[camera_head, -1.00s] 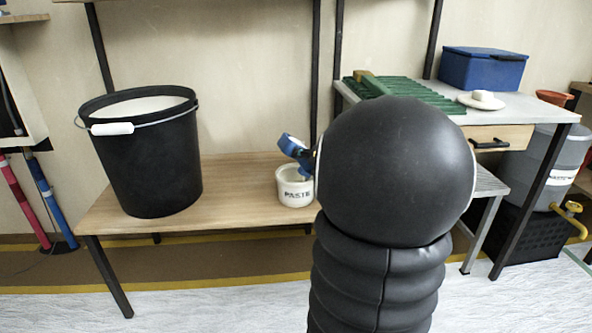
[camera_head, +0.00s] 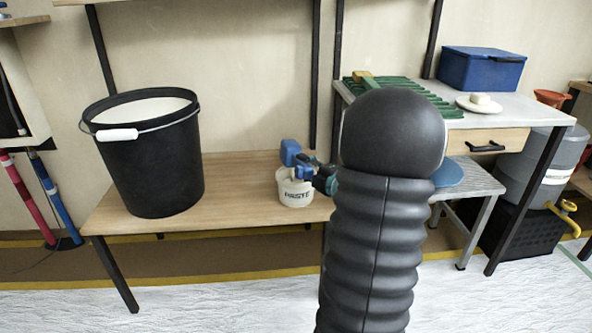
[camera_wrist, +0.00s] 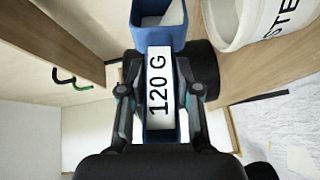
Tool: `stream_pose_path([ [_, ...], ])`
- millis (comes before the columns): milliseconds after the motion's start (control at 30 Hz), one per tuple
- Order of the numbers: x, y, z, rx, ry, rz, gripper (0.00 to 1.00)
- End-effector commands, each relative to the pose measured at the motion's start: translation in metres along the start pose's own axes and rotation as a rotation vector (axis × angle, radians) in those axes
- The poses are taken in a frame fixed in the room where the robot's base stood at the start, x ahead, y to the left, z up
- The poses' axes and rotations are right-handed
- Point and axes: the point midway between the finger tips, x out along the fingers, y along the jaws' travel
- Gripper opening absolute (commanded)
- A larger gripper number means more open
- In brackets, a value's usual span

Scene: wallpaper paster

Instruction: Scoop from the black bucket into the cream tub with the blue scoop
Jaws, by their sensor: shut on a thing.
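The black bucket (camera_head: 150,172) stands upright at the left of the wooden bench, full of white paste (camera_head: 140,109) near its rim. The cream tub (camera_head: 296,190), lettered PASTE, stands further right on the bench; it also shows at the top right of the wrist view (camera_wrist: 232,40). My gripper (camera_head: 325,178) is shut on the handle of the blue scoop (camera_head: 290,152), whose handle carries a 120 G label (camera_wrist: 159,85) in the wrist view. The scoop's cup is at the tub's upper left in the head view; whitish material shows inside it in the wrist view (camera_wrist: 172,14).
The wooden bench (camera_head: 240,170) is clear between bucket and tub. Right of my arm, a worktable holds a blue box (camera_head: 483,70), a green ridged rack (camera_head: 425,92) and a white dish (camera_head: 478,104). A blue disc (camera_head: 449,173) lies on a grey stool below.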

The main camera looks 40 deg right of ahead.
Motion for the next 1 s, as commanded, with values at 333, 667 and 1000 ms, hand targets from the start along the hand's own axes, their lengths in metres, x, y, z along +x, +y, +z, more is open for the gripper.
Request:
stream_pose_path([
  [333,-0.002,-0.001,0.007,0.199,-0.004,0.067,0.00],
  [667,-0.003,-0.005,0.013,0.381,-0.006,0.130,0.00],
  [1000,-0.004,-0.008,0.017,0.499,-0.007,0.172,0.00],
])
